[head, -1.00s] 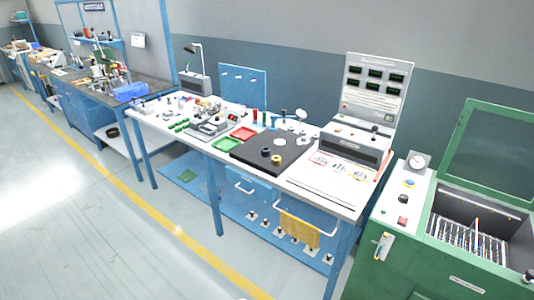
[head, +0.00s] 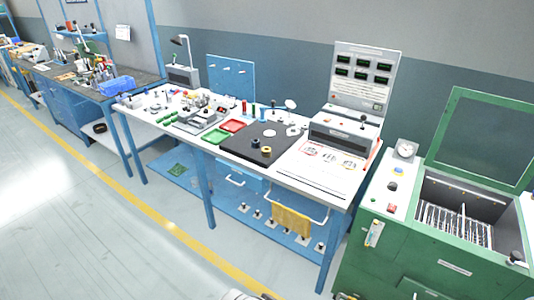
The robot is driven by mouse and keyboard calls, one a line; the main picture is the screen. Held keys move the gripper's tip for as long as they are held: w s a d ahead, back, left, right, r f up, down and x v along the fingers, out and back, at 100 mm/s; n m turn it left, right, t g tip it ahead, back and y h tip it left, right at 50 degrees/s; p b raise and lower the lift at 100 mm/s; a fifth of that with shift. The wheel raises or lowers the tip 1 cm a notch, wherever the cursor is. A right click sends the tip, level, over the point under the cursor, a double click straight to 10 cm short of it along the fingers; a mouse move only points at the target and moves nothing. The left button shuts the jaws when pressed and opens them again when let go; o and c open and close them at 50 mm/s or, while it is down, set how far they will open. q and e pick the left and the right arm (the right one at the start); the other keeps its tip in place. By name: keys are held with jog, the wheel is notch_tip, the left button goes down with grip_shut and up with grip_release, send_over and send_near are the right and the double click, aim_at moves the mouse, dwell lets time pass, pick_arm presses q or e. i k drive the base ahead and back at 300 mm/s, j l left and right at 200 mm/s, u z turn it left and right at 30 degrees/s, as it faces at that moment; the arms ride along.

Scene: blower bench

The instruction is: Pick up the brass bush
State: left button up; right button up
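A small yellow, brass-coloured ring (head: 266,151), which looks like the brass bush, sits on the black mat (head: 240,147) on the blue-legged bench. A darker round piece (head: 255,143) stands just behind it to the left. They are too small to make out more detail. Neither of my grippers can be made out in the head view.
A printed white board (head: 312,178) and a console with displays (head: 362,76) are to the right. A green cabinet (head: 440,245) stands at far right. The floor in front is clear.

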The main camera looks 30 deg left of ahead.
aim_at(266, 151)
jog(key=i+j+z, duration=0.1)
jog(key=j, duration=0.35)
jog(key=i+j, duration=0.25)
jog(key=j, duration=0.2)
jog(key=i+j+z, duration=0.15)
jog(key=j, duration=0.35)
jog(key=i+j, duration=0.15)
jog(key=j, duration=0.3)
jog(key=i+j+z, duration=0.15)
jog(key=j, duration=0.35)
jog(key=i+j, duration=0.1)
jog(key=j, duration=0.4)
jog(key=i+j+z, duration=0.15)
jog(key=j, duration=0.35)
